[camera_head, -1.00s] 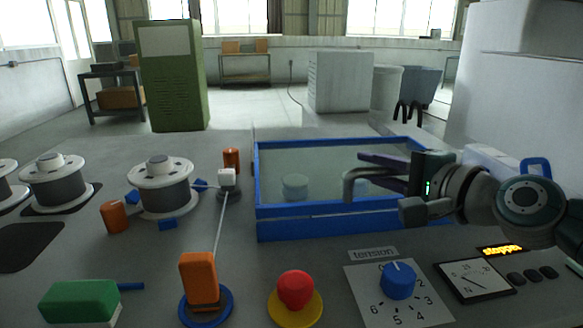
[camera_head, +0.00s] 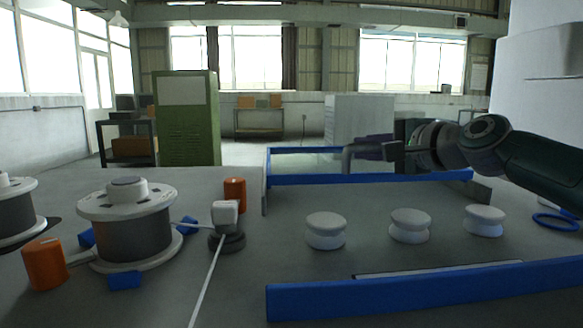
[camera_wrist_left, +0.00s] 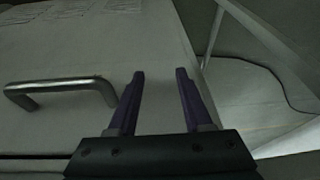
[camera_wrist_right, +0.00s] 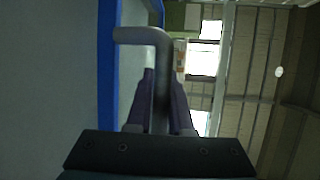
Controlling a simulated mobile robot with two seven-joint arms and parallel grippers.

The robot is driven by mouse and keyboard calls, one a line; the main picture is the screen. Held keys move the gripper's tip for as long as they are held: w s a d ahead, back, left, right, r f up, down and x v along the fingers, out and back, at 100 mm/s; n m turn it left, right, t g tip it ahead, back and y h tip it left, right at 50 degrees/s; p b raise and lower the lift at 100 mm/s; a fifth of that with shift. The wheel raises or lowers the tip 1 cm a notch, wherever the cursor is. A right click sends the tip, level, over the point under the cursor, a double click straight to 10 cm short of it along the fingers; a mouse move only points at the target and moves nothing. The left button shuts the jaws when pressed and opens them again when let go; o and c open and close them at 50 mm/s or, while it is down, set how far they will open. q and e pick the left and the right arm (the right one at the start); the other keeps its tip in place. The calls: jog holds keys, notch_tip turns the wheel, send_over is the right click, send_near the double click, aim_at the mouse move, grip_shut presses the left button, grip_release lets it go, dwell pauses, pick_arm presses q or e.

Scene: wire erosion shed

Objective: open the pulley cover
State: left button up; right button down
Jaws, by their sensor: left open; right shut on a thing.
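The pulley cover (camera_head: 368,179) is a clear pane in a blue frame. It is lifted off the front rim (camera_head: 425,290) of its blue box; I cannot tell its exact angle. Three white pulleys (camera_head: 410,226) stand uncovered in front of it. My right gripper (camera_head: 374,148) is shut on the cover's bent grey handle (camera_head: 352,154). The right wrist view shows the handle (camera_wrist_right: 143,36) between the purple fingers (camera_wrist_right: 160,100), beside the blue frame edge (camera_wrist_right: 107,90). My left gripper (camera_wrist_left: 161,85) is open and empty, seen only in the left wrist view.
White wire spools (camera_head: 128,225) and orange posts (camera_head: 45,263) stand on the left of the bench, with a wire running to a small guide (camera_head: 226,215). A metal handle (camera_wrist_left: 62,88) on a pale panel is near my left gripper. A green cabinet (camera_head: 187,120) stands behind.

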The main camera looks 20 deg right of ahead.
jog(key=shift+w+d+f+b, duration=0.1)
jog(key=shift+w+f+b, duration=0.05)
jog(key=shift+w+b, duration=0.25)
pick_arm(q)
jog(key=shift+s+f, duration=0.2)
jog(key=shift+f, duration=0.6)
pick_arm(e)
jog(key=c, duration=1.1)
grip_release()
jog(key=shift+w, duration=0.15)
jog(key=shift+c, duration=0.2)
jog(key=shift+o, duration=0.8)
jog(key=shift+w, duration=0.1)
jog(key=shift+o, duration=0.9)
pick_arm(q)
jog(key=shift+w, duration=0.2)
jog(key=shift+d, duration=0.1)
